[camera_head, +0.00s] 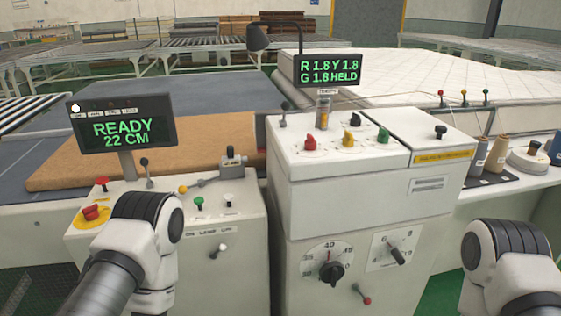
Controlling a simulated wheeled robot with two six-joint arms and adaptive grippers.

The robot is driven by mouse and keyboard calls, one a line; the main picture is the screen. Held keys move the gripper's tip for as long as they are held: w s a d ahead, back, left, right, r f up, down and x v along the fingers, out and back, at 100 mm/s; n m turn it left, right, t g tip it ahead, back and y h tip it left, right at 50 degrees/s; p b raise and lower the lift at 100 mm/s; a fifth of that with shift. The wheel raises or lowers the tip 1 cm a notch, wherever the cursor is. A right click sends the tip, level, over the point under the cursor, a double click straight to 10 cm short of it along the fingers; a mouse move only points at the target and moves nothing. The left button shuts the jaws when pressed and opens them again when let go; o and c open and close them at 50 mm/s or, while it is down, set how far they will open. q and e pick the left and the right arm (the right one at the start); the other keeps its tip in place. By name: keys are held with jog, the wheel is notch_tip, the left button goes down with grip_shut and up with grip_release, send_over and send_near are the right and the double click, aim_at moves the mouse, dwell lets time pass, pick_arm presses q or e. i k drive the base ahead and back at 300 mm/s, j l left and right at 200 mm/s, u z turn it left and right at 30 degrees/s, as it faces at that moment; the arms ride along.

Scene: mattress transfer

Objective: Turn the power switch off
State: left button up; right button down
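No control in view carries a label I can read as the power switch. A red knob on a round yellow plate (91,213) sits at the left of the left cabinet top. A small lever switch (218,249) with a pale tip is on that cabinet's front, below lettering that seems to include "ON" and "LAMP". The left display (120,131) is lit green with "READY 22 CM". Parts of my left and right arms show at the bottom left and bottom right. Neither gripper's fingers are visible.
The middle cabinet (309,226) has red, yellow and green knobs on top, a dial (331,271) and a lit display (328,70) above. A lamp (257,39) stands behind. A mattress (420,76) lies at the back right. Thread spools (497,154) stand at right.

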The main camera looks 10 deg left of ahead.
aim_at(91, 212)
jog(key=u, duration=1.4)
